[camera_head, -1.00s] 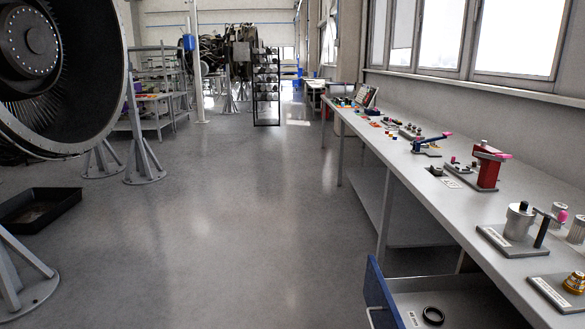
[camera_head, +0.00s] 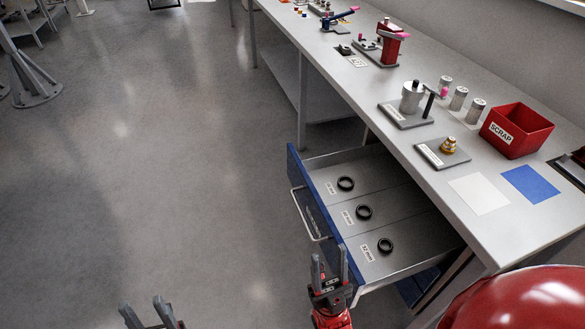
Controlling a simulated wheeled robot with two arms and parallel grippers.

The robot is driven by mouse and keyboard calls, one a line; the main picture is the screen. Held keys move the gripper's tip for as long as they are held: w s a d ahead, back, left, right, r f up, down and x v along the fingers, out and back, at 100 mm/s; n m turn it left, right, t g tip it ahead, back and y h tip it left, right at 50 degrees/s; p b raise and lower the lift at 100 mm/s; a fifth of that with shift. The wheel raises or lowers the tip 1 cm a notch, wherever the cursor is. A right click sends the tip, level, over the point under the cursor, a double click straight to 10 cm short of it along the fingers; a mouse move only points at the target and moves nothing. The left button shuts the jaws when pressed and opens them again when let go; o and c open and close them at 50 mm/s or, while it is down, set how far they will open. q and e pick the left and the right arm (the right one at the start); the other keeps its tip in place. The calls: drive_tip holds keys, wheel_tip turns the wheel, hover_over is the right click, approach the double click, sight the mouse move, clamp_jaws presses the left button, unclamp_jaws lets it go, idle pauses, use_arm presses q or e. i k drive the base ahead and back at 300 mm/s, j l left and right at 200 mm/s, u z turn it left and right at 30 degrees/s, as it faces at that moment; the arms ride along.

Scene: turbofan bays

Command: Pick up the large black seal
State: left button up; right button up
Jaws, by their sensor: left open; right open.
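Three black ring seals lie flat in an open blue-fronted drawer (camera_head: 417,213), each in its own compartment beside a small label. The far seal (camera_head: 346,184) looks slightly the widest, though it is furthest away. The middle seal (camera_head: 363,212) and the near seal (camera_head: 385,246) look a little smaller. The label print is too small to read surely. My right gripper (camera_head: 330,258) is open and empty, just outside the drawer's near front corner, left of the near seal. My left gripper (camera_head: 143,305) is open and empty over the floor at the bottom left, well away from the drawer.
The workbench (camera_head: 375,140) runs above the drawer. It carries a red SCRAP bin (camera_head: 515,131), a stand with a metal cylinder (camera_head: 411,97), a brass fitting (camera_head: 448,146), a white sheet (camera_head: 479,194) and a blue sheet (camera_head: 530,184). The drawer handle (camera_head: 307,214) sticks out.

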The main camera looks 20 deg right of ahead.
sight(345, 177)
drive_tip(key=z, duration=1)
